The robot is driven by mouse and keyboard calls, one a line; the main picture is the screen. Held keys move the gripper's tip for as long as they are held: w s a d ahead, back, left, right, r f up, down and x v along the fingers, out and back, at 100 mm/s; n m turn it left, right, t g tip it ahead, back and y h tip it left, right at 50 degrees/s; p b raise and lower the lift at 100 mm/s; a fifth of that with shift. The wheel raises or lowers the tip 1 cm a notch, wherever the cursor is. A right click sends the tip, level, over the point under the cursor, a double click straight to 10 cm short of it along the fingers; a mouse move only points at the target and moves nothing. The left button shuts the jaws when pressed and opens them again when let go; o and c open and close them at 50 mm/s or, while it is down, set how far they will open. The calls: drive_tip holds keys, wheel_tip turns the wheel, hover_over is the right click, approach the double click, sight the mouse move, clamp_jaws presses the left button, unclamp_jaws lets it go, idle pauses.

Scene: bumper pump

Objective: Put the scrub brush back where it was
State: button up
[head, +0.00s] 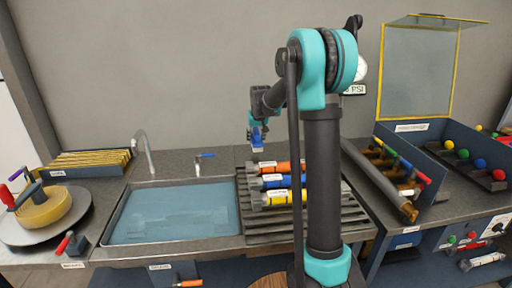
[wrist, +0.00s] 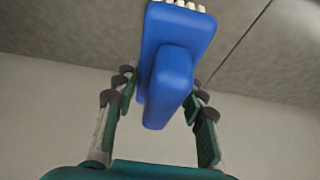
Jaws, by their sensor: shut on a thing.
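The scrub brush (wrist: 180,32) is blue, with a row of white bristles at the top edge of the wrist view. My gripper (wrist: 160,92) has its fingers on either side of the brush's blue handle and is shut on it. In the head view the brush shows as a small blue shape (head: 257,141) at my gripper (head: 258,128). It is held in the air above the back of the counter, just behind the slatted rack. The place where the brush was before cannot be told from these frames.
A sink with blue water (head: 170,215) and a tap (head: 146,150) lies left of the slatted rack (head: 345,205), which bears several coloured cylinders. An open lidded case (head: 415,128) stands at right. A turntable (head: 20,232) is at far left. My arm hides part of the rack.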

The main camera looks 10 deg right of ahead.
sight(257, 133)
drive_tip(key=shift+f, duration=2.15)
drive_tip(key=shift+f, duration=0.1)
drive_tip(key=o, duration=1.1)
drive_tip(key=v, duration=1.2)
